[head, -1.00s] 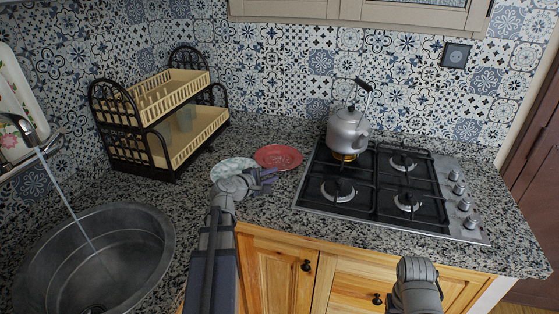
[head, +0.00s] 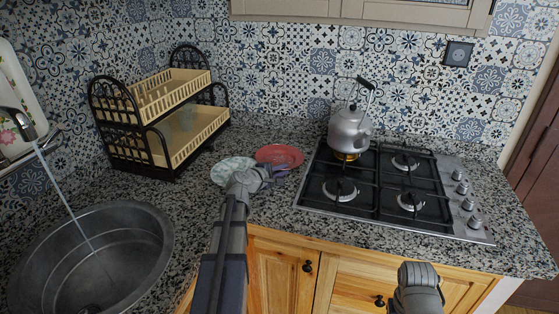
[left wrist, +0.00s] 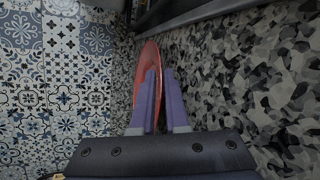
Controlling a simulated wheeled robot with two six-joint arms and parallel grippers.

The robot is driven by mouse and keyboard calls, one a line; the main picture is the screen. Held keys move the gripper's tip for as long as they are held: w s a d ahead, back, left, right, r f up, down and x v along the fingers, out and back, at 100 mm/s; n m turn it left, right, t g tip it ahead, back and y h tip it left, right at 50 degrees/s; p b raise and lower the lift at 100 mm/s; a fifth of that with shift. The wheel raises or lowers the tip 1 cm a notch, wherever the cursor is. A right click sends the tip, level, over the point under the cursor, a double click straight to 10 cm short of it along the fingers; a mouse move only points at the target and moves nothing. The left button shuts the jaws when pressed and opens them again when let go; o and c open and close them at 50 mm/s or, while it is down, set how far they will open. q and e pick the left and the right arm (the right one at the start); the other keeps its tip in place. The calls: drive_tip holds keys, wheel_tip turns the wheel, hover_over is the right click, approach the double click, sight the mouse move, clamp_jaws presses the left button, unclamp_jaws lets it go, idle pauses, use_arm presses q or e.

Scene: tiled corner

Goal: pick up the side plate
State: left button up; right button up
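A red plate (head: 281,154) lies at the back of the counter, left of the hob. A pale patterned plate (head: 230,168) lies beside it to the left; the frames do not say which is the side plate. My left gripper (head: 279,172) is at the near rim of the red plate. In the left wrist view the red plate (left wrist: 144,72) stands edge-on, its rim between the two purple fingers (left wrist: 163,88), which are close together around it. Whether the plate is lifted is unclear. Part of my right arm shows at the lower right; its fingers do not show.
A steel kettle (head: 350,131) stands on the gas hob (head: 330,205) to the right. A two-tier dish rack (head: 165,161) stands at the back left. A round sink (head: 95,255) with running water is at the left front. Speckled counter (head: 195,205) is clear between sink and plates.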

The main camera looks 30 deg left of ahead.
use_arm(q)
clamp_jaws()
idle(1.3)
drive_tip(key=shift+r, duration=0.15)
wheel_tip(320, 180, up, 10)
drive_tip(key=p, duration=1)
